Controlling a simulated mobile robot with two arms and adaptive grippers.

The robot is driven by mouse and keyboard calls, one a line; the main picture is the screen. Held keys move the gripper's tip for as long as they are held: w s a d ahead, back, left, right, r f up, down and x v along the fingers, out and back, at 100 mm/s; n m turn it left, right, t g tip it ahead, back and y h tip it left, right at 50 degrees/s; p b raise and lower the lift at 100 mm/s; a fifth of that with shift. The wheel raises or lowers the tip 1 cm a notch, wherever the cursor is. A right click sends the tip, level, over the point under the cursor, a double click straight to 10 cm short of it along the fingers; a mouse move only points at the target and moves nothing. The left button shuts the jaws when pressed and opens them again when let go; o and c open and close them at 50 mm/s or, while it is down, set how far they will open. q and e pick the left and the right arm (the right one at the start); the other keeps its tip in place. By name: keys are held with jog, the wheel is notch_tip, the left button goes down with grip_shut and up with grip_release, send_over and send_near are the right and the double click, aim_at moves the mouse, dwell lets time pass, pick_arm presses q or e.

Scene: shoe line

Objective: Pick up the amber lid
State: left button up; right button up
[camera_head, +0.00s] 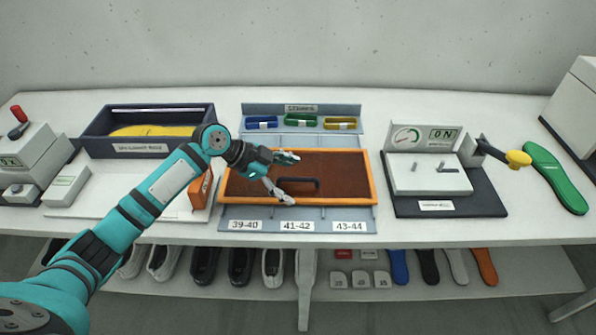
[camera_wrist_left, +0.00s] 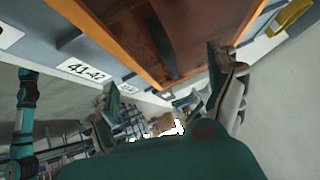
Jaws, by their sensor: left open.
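The amber lid (camera_head: 345,168) is a brown panel with an orange rim, lying flat at the middle of the bench. It has a dark bar handle (camera_head: 302,182) at its centre. My left gripper (camera_head: 292,178) is open over the lid, one finger towards the far side of the handle and one towards the near side. In the left wrist view the lid (camera_wrist_left: 125,40) fills the top, with the dark handle (camera_wrist_left: 160,45) between the spread fingers (camera_wrist_left: 168,85). No contact between fingers and handle can be made out. My right gripper is not in view.
A blue-grey rack with size labels (camera_head: 297,226) lies under the lid, with blue, green and yellow pieces (camera_head: 301,122) behind. A dark bin (camera_head: 149,126) stands left, a gauge machine (camera_head: 430,175) right. A green insole (camera_head: 555,177) lies far right.

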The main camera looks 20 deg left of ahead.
aim_at(308, 189)
pick_arm(q)
jog(key=x, duration=0.3)
jog(key=shift+w+d+f+p, duration=0.1)
jog(key=shift+w+d+p, duration=0.05)
jog(key=shift+d+p, duration=0.15)
jog(key=shift+f, duration=0.1)
jog(key=shift+a, duration=0.1)
jog(key=c, duration=1.8)
grip_shut()
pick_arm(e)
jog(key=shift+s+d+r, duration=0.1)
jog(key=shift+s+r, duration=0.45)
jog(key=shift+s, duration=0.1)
